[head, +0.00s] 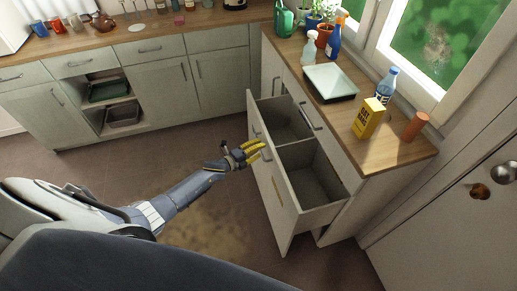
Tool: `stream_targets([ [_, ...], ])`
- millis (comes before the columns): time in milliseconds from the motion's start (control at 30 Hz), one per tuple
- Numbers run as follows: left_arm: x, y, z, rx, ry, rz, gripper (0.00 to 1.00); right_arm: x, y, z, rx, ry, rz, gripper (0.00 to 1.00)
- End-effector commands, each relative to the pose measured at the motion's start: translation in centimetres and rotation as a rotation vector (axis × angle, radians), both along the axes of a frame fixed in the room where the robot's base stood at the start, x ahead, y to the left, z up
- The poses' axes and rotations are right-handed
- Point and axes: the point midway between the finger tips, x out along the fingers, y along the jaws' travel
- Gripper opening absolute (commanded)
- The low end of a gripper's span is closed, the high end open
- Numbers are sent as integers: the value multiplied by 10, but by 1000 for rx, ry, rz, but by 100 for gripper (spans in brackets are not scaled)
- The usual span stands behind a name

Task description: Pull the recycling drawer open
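The recycling drawer (303,216) is in the counter unit on the right in the head view. It stands pulled well out, and its two grey bins (318,183) show from above, with no contents that I can make out. Its pale front faces left and carries a handle (277,192). My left gripper (254,150), with yellow fingertips, is just left of the upper part of that front. I cannot tell whether it touches the front or how far its fingers are apart. My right gripper is out of view.
The wooden counter (395,143) above the drawer holds a tray (330,82), a yellow box (369,118), bottles and an orange-brown cup (415,126). A second cabinet run (150,75) stands at the back.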

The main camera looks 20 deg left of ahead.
Motion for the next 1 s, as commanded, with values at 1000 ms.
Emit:
stream_targets([
  [1000,-92,47,19,-1,1,-1,32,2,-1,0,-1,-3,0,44],
])
